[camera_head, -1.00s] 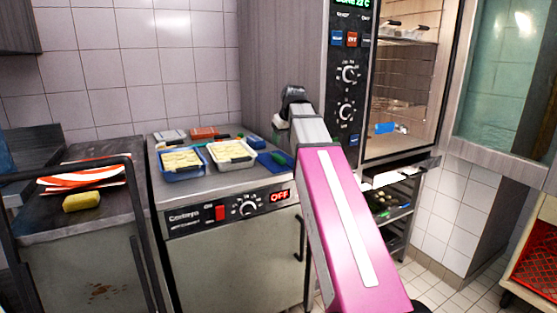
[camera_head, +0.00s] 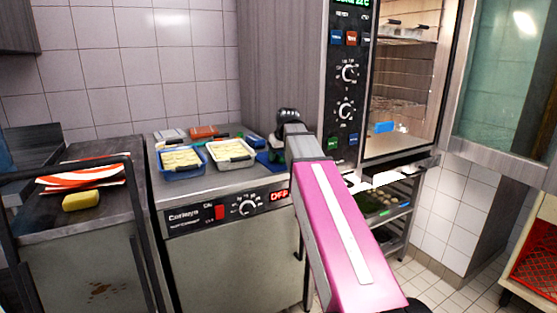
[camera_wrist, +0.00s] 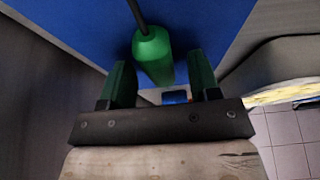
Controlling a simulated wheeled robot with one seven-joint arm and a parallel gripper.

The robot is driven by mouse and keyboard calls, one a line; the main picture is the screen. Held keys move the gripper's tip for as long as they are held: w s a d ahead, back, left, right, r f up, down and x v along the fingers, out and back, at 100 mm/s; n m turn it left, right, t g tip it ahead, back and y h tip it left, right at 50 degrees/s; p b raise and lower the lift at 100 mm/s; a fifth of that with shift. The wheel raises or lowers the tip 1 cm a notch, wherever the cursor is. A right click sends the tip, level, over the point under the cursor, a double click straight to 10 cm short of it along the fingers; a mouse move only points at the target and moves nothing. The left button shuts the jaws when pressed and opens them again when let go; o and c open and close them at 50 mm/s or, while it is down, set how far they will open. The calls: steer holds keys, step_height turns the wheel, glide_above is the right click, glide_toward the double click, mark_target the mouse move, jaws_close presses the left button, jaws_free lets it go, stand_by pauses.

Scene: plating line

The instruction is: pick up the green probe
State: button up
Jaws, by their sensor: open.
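The green probe (camera_wrist: 152,56) shows in the wrist view as a thick green handle with a thin dark shaft running up out of the picture. It lies over the blue mat (camera_wrist: 85,28). My gripper (camera_wrist: 159,66) is open, with one green finger on each side of the handle and gaps between. I cannot tell how far the fingers are above or around it. In the head view the blue mat (camera_head: 264,158) shows at the right of the worktop. There my wrist and arm hide the probe and most of the gripper.
A white-rimmed tray of pale yellow food (camera_head: 231,153) stands just left of the mat, with a blue tray (camera_head: 181,161) beside it. The tall oven (camera_head: 347,90) is close on the right. An orange item (camera_head: 204,132) lies at the back.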

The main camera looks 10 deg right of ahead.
steer(key=shift+c, duration=0.3)
steer(key=c, duration=0.9)
steer(key=shift+c, duration=0.2)
